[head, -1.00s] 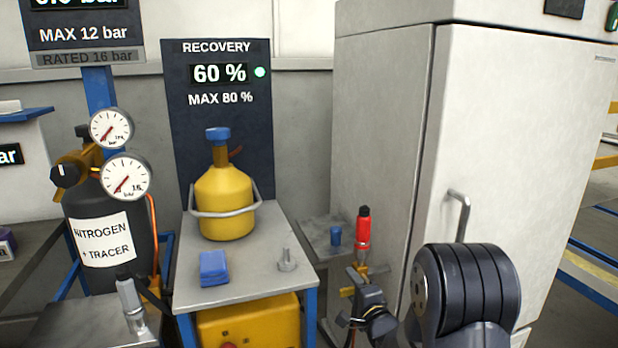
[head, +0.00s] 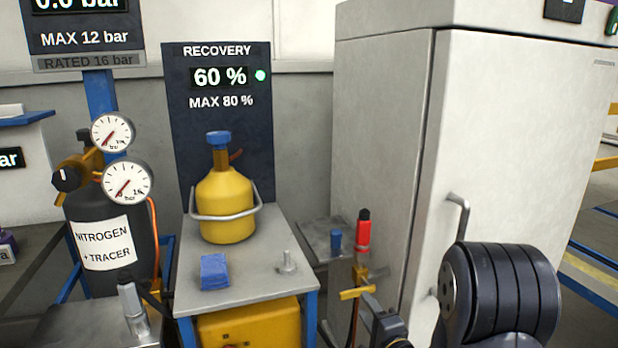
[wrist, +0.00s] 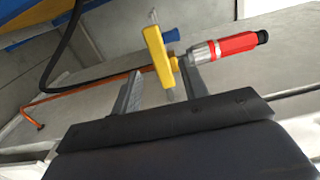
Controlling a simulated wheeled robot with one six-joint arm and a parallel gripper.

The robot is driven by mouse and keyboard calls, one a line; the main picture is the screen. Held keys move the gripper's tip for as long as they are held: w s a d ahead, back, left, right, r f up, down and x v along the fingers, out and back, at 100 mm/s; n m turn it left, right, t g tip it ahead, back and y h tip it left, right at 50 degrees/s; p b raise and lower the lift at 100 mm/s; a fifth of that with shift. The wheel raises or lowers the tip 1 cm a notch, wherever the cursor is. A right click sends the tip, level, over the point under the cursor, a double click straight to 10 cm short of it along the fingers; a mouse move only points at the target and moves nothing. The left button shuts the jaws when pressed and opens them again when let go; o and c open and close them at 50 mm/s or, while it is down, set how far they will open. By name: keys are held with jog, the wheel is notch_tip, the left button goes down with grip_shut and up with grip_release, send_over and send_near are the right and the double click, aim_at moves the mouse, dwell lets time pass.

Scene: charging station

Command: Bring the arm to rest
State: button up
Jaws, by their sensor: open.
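My gripper (wrist: 162,78) is open in the wrist view, its two grey fingers spread apart. A yellow lever (wrist: 158,55) shows between and beyond the fingertips. I cannot tell whether either finger touches it. A red fitting with a black tip (wrist: 232,46) and a silver collar lies just past the right finger. In the head view the red fitting (head: 363,236) stands upright, with the yellow lever (head: 357,293) below it. My arm's dark round joint (head: 502,292) is at the lower right; my gripper there is mostly cut off by the bottom edge.
A grey cabinet (head: 390,130) with a handle stands close behind my arm. A small table (head: 245,280) left of it bears a yellow recovery cylinder (head: 226,205), a blue block (head: 214,272) and a small metal fitting (head: 287,262). A black nitrogen cylinder (head: 140,230) with gauges stands further left.

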aim_at(356, 295)
jog(key=b+x, duration=0.1)
jog(key=x, duration=0.7)
jog(key=shift+w+f, duration=0.1)
jog(key=shift+w+a+f+n, duration=0.1)
jog(key=shift+w+f+n, duration=0.1)
jog(key=shift+n, duration=0.1)
jog(key=shift+s+f+n+b, duration=0.1)
jog(key=shift+f+n+b, duration=0.2)
jog(key=shift+n+b, duration=0.55)
jog(key=shift+n, duration=0.25)
